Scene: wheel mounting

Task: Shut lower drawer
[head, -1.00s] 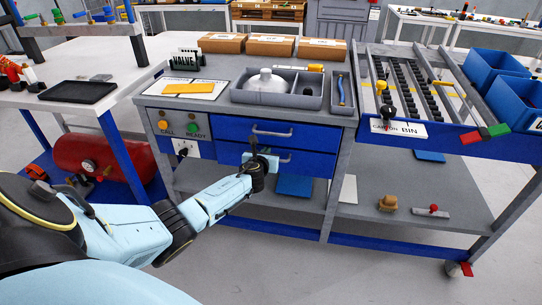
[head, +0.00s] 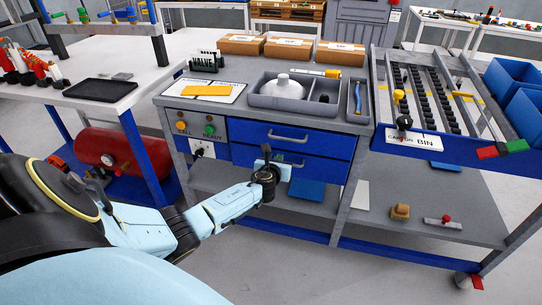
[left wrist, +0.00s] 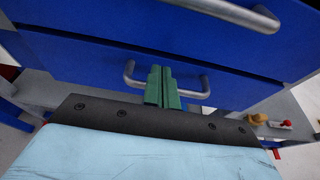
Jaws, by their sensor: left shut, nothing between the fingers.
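The lower drawer (head: 325,172) is a blue front with a grey bar handle, below the upper drawer in the workbench. Its front looks nearly flush with the upper one in the head view; I cannot tell whether a small gap remains. My left gripper (head: 266,153) is in front of the left part of this drawer and partly hides its handle. In the left wrist view the green fingers (left wrist: 162,86) are shut and empty, overlapping the middle of the lower handle (left wrist: 130,75). I cannot tell whether they touch it. My right gripper is not in view.
The upper drawer (head: 325,145) and its handle (head: 288,138) are just above. A grey tray (head: 262,101) with a white domed part stands on the bench top. A lower shelf (head: 390,190) lies below. A red tank (head: 108,150) is at the left.

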